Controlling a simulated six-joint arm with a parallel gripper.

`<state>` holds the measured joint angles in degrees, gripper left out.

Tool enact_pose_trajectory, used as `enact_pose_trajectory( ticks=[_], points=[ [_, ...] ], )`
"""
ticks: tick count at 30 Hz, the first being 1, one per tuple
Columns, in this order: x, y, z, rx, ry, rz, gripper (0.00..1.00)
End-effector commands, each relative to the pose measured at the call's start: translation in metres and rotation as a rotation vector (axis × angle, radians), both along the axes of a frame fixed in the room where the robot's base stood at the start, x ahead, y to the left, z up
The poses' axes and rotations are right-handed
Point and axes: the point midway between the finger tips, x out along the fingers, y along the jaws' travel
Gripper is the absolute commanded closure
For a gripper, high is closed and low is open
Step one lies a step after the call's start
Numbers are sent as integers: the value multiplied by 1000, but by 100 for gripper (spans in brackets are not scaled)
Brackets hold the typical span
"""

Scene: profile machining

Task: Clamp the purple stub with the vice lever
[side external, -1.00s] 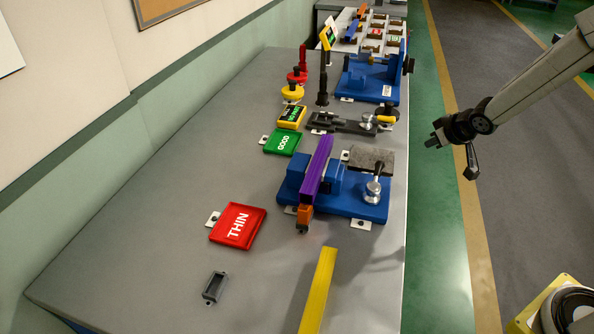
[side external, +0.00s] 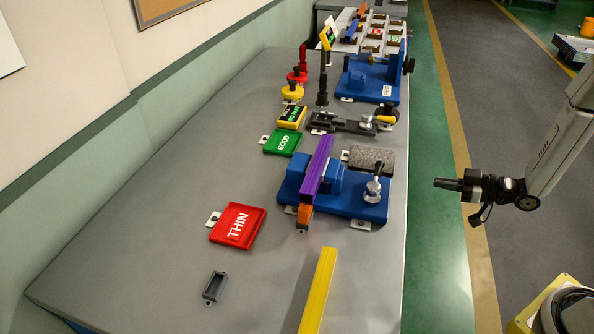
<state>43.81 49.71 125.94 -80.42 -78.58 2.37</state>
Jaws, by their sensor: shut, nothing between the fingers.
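The purple stub (side external: 317,168) is a long bar lying in the blue vice (side external: 343,202), between its blue jaw blocks. An orange piece (side external: 304,216) sits at its near end. The vice lever (side external: 376,178), with a dark handle and a silver round base, stands at the right end of the vice. I cannot tell whether the jaws press on the stub. My gripper (side external: 437,183) is off the right edge of the table, to the right of the lever and apart from it. It points left and is shut and empty.
A yellow bar (side external: 318,290) lies in front of the vice. A red THIN tray (side external: 238,225) and a green GOOD tray (side external: 282,142) are to the left. A dark grey clamp fixture (side external: 345,124) and another blue machine (side external: 368,80) stand behind.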

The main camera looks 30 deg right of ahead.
Motion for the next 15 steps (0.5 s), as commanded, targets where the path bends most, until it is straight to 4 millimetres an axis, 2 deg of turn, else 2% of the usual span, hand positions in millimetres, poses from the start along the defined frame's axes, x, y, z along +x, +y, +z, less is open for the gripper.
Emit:
enact_pose_trajectory(
  ticks=[6,15],
  points=[
    [-25,5,6,115,-100,56,100],
    [-30,7,9,143,-128,70,100]
  ],
)
